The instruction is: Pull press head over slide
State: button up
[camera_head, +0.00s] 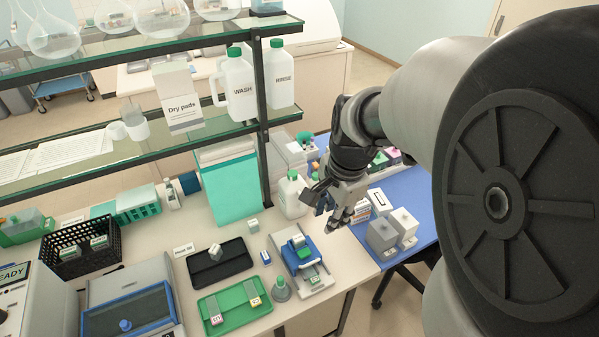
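The press is a small white-and-blue device (296,262) near the front edge of the white bench. Its blue press head (299,251) sits toward the back of the base, with a small light label on top. The pale front of the base (318,282) is uncovered; a slide there is too small to make out. My gripper (340,221) hangs above and to the right of the press, pointing down and apart from it. I see nothing held, but its finger spacing is unclear at this size.
Left of the press are a black tray (205,279) and a green tray (236,318) with small items. White bottles (291,197) and a shelf post (262,140) stand behind. Grey boxes (381,237) are at right.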

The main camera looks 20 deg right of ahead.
jog(key=shift+s+r, duration=0.15)
jog(key=shift+r, duration=0.25)
jog(key=b, duration=1.1)
send_near(311, 263)
jog(key=f+b, duration=0.1)
jog(key=f, duration=0.1)
jog(key=w+f+b, duration=0.1)
jog(key=f+b, duration=0.1)
jog(key=f, duration=0.1)
jog(key=f+b, duration=0.1)
jog(key=f, duration=0.1)
jog(key=shift+w+d+f+b, duration=0.1)
jog(key=shift+w+f+b, duration=0.2)
jog(key=shift+b, duration=0.1)
jog(key=shift+c, duration=0.5)
grip_shut()
